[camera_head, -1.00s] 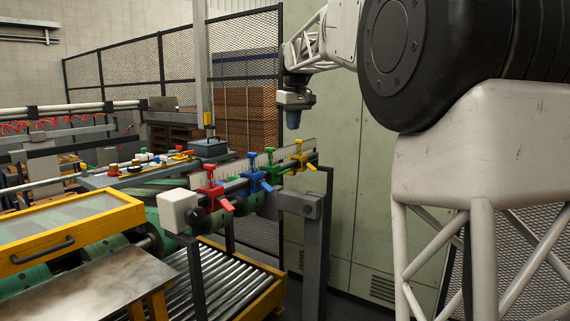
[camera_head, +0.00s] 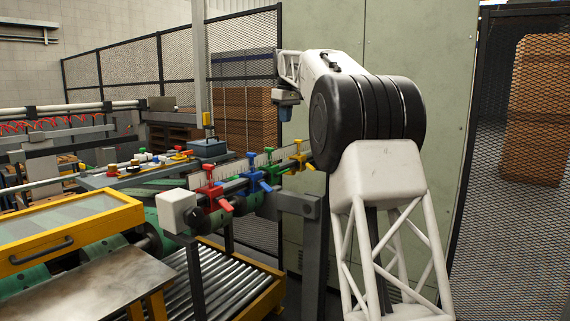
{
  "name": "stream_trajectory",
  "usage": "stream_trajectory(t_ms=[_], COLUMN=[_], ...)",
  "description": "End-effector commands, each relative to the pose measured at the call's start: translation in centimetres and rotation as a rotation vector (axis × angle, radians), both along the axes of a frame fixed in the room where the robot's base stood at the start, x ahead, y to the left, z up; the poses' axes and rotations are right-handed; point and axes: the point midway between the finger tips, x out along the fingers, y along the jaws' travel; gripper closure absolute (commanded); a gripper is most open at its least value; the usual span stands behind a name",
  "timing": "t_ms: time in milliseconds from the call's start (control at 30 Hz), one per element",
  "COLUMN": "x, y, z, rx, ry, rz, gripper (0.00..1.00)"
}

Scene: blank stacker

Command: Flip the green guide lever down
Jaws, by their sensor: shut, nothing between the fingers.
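The green guide lever (camera_head: 276,170) is on the green clamp of a rail, between the blue lever (camera_head: 262,182) and the yellow lever (camera_head: 304,160). Its handle sticks out toward the front right; its exact tilt is too small to tell. The red lever (camera_head: 221,200) is at the near end of the rail. My gripper (camera_head: 285,112) points down above and slightly beyond the green clamp, clear of it. It is shut and empty, and small in this view.
A white block (camera_head: 177,211) caps the rail's near end, and a grey post (camera_head: 312,250) supports its far side. A roller conveyor (camera_head: 215,285) lies below. A yellow-framed cover (camera_head: 65,235) is at left. Mesh fencing (camera_head: 120,70) and a green cabinet (camera_head: 390,60) stand behind.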

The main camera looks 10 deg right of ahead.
Motion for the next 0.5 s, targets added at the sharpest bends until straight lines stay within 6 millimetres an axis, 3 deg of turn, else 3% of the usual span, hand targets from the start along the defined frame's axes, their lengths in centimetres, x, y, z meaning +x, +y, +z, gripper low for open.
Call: stream_trajectory(t_ms=[500], x=[6.8], y=[-0.6], z=[-1.9], rx=[0.000], ry=[0.015], rz=[0.083], gripper=[1.00])
